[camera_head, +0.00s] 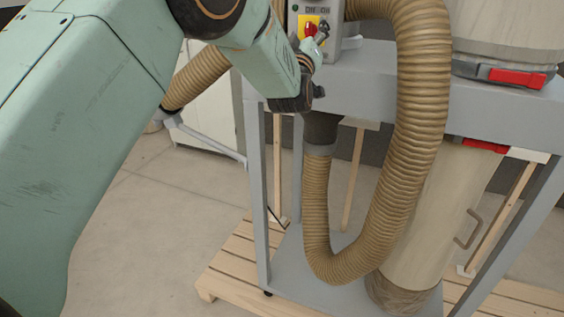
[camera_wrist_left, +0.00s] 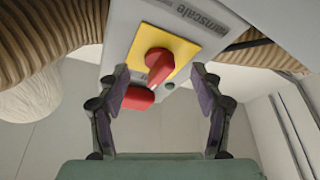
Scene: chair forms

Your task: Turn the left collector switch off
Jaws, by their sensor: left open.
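The collector switch is a red rotary knob (camera_wrist_left: 158,62) on a yellow plate (camera_wrist_left: 180,48) on a grey control box. In the head view the red knob (camera_head: 310,29) shows in front of its yellow plate, partly covered by my gripper. My left gripper (camera_wrist_left: 158,88) is open, with one finger on each side of the knob and a gap on both sides. In the head view the left gripper (camera_head: 318,38) is small and close to the box front. A second red part (camera_wrist_left: 138,98) sits beside the plate, between the fingers. My right gripper is in neither view.
A thick ribbed tan hose (camera_head: 425,110) loops down right of the control box. The grey collector frame (camera_head: 370,75) stands on a wooden pallet (camera_head: 235,265). A cloth bag (camera_head: 430,210) hangs under it. The floor at left is clear.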

